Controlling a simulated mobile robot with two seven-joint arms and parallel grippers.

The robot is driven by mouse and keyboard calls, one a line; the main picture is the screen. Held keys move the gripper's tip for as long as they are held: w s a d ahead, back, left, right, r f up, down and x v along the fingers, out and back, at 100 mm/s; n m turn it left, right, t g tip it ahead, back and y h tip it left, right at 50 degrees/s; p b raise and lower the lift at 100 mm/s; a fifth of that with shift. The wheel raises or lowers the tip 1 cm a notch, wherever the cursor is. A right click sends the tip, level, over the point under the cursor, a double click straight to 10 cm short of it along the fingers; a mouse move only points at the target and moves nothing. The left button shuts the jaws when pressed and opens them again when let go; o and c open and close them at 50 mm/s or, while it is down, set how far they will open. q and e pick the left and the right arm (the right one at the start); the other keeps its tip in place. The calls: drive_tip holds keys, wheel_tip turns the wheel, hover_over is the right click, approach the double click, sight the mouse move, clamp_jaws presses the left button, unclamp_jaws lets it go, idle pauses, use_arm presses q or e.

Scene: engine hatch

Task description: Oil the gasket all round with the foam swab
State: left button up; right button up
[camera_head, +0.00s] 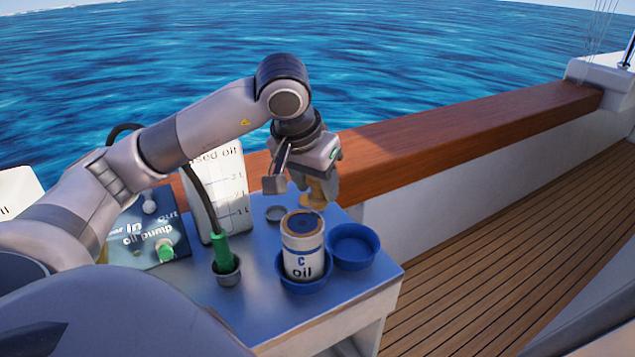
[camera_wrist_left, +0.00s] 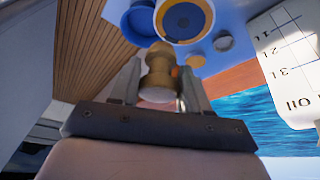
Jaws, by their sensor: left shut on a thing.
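The filter can (camera_head: 302,255), white and marked "C oil", stands upright in a blue dish on the blue-grey table. Its round top, with a ring round a dark middle, faces up; the ring (camera_head: 303,222) appears to be the gasket. The can's top also shows in the left wrist view (camera_wrist_left: 185,20). My left gripper (camera_head: 312,190) is shut on a tan, knob-shaped piece (camera_wrist_left: 160,68), which looks like the foam swab. It is just above and behind the can's top; whether it touches the ring I cannot tell. My right gripper is not in view.
An empty blue dish (camera_head: 353,246) is right of the can. A green-handled nozzle (camera_head: 222,252) stands in a cup to the left. A wooden rail (camera_head: 460,125) runs behind the table.

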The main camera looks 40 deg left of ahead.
use_arm(q)
drive_tip(key=shift+r+p, duration=1.35)
drive_tip(key=shift+r, duration=0.7)
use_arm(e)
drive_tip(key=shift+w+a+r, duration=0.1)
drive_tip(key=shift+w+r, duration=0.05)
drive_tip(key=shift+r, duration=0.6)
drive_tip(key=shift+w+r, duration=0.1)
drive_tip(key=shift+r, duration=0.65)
